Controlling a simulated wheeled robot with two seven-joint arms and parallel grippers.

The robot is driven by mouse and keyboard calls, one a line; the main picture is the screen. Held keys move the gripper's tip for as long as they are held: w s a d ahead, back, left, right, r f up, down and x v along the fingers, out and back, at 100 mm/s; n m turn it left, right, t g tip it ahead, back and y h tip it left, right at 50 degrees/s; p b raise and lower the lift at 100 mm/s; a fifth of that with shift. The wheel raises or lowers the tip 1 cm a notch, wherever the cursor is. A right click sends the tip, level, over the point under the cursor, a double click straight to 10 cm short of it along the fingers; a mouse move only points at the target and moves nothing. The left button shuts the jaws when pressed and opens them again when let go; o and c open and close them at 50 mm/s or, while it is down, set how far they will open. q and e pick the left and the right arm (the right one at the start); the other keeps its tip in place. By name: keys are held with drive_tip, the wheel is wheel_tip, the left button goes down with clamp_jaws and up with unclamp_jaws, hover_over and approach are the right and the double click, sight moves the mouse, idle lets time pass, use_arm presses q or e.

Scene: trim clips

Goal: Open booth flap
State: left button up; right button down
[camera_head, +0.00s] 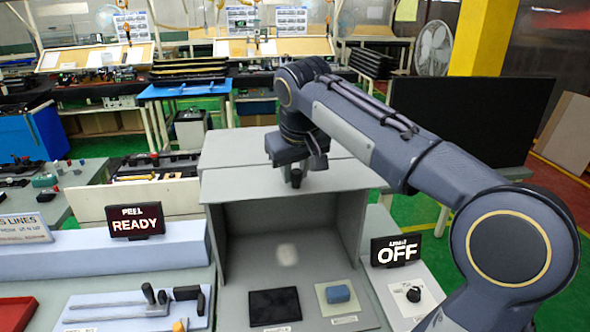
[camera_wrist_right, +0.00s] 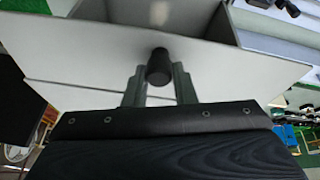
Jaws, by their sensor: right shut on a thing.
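The booth (camera_head: 347,220) is a grey box in the middle of the head view, and its front stands open to the inside. A light grey panel, which looks like the flap (camera_head: 235,183), lies across its top. A small dark knob (camera_head: 296,178) sits near the panel's front edge. My right gripper (camera_head: 297,168) reaches down to this knob from above. In the right wrist view the black knob (camera_wrist_right: 158,68) is between the two fingers on the pale panel (camera_wrist_right: 80,55), and the gripper is shut on it. My left gripper is not in view.
A dark mat (camera_head: 275,307) and a blue block (camera_head: 338,293) on a pale pad lie at the booth's front. An OFF sign (camera_head: 396,250) stands right, above a dial (camera_head: 413,294). A READY sign (camera_head: 135,221) stands left. A grey tray with black-handled tools (camera_head: 120,310) is front left.

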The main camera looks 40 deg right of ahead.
drive_tip(key=shift+d+r, duration=0.2)
drive_tip(key=c, duration=1.6)
unclamp_jaws()
drive_tip(key=o, duration=0.4)
drive_tip(key=shift+w+f, duration=0.1)
drive_tip(key=shift+f, duration=0.05)
drive_tip(key=v, duration=0.8)
drive_tip(key=shift+f, duration=0.15)
